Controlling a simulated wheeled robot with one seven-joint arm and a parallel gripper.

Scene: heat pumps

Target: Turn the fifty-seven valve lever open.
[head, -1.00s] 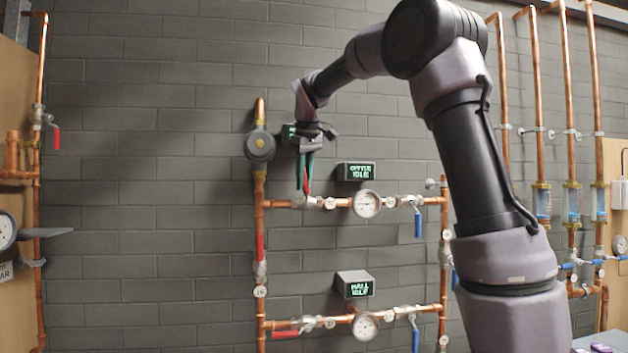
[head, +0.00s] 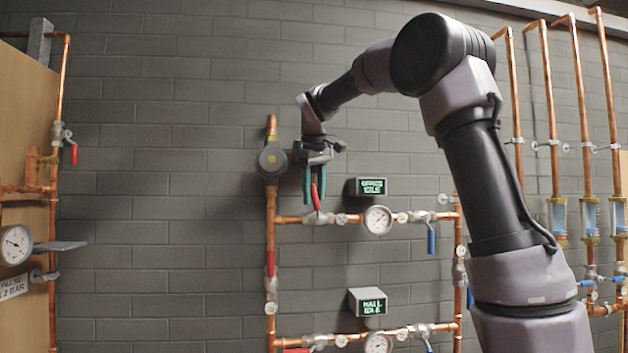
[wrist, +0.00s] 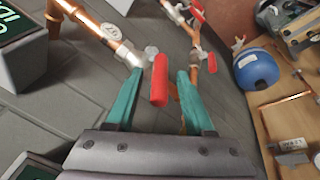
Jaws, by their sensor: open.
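A red valve lever (head: 317,196) hangs upright above the upper copper branch pipe, at its valve body (head: 318,218). In the wrist view the red lever (wrist: 159,80) stands between the two green fingers. My gripper (head: 314,188) is open, pointing down around this lever, with a gap visible on each side of it. The gripper also shows in the wrist view (wrist: 155,88). A round white tag (head: 341,219) sits on the pipe right of the valve; its number is too small to read. In the wrist view the tag (wrist: 112,31) is tilted and unclear.
A pressure gauge (head: 378,220) and a blue lever (head: 431,241) lie right along the same pipe. The OFFICE IDLE display (head: 367,187) is close right of the gripper. Another red lever (head: 270,263) is on the left riser. A HALL IDLE display (head: 367,302) is below.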

